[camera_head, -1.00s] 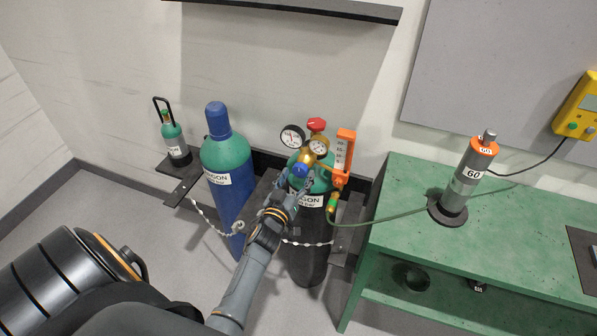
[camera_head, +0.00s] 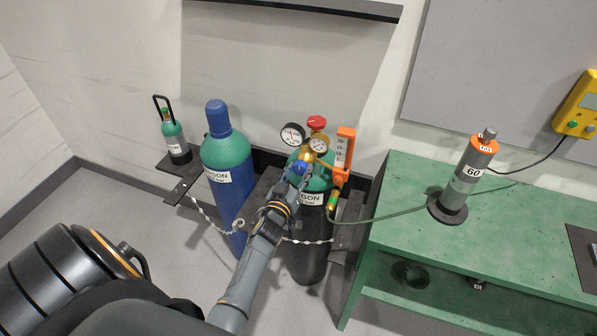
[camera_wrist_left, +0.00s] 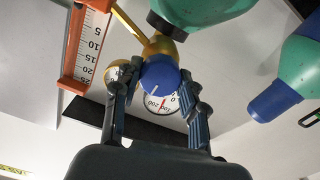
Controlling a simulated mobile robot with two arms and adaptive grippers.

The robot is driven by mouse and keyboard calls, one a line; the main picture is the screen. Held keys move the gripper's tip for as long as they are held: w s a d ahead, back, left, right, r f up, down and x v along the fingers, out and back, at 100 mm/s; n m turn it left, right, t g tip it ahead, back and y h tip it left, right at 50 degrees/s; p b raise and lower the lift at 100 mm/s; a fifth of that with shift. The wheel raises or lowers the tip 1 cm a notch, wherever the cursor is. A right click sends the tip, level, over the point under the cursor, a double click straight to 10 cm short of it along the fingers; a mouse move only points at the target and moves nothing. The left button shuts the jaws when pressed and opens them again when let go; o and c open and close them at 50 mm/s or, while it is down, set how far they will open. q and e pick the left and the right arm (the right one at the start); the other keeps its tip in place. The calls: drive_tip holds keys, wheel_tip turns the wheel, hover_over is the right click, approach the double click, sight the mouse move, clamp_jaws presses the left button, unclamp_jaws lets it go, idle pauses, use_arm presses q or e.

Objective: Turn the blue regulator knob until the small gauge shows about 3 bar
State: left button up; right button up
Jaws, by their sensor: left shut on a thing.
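The blue regulator knob (camera_head: 299,168) is at the front of the brass regulator on the black and green cylinder (camera_head: 308,250). In the left wrist view the knob (camera_wrist_left: 160,74) shows a white mark on its face. My left gripper (camera_head: 297,179) is shut on the knob, one finger on each side. The small gauge (camera_head: 319,145) sits just above the regulator, below the red valve handle (camera_head: 316,122); its needle is too small to read. The larger gauge (camera_head: 292,135) is to its left. My right gripper is out of view.
An orange flow meter (camera_head: 344,150) stands close right of the regulator, with a green hose (camera_head: 385,216) running to the green bench (camera_head: 450,250). A blue and green cylinder (camera_head: 228,165) stands left. Chains (camera_head: 215,225) hang in front of the cylinders.

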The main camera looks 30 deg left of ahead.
use_arm(q)
drive_tip(key=m+b, duration=0.1)
drive_tip(key=m, duration=0.3)
drive_tip(key=shift+m, duration=0.4)
drive_tip(key=m+b, duration=0.2)
drive_tip(key=m, duration=0.3)
drive_tip(key=shift+f, duration=0.1)
drive_tip(key=m+b, duration=0.2)
drive_tip(key=m, duration=0.3)
drive_tip(key=shift+m, duration=0.4)
drive_tip(key=shift+m+b, duration=0.5)
drive_tip(key=shift+m, duration=1.4)
drive_tip(key=o, duration=1.2)
drive_tip(key=shift+c, duration=0.2)
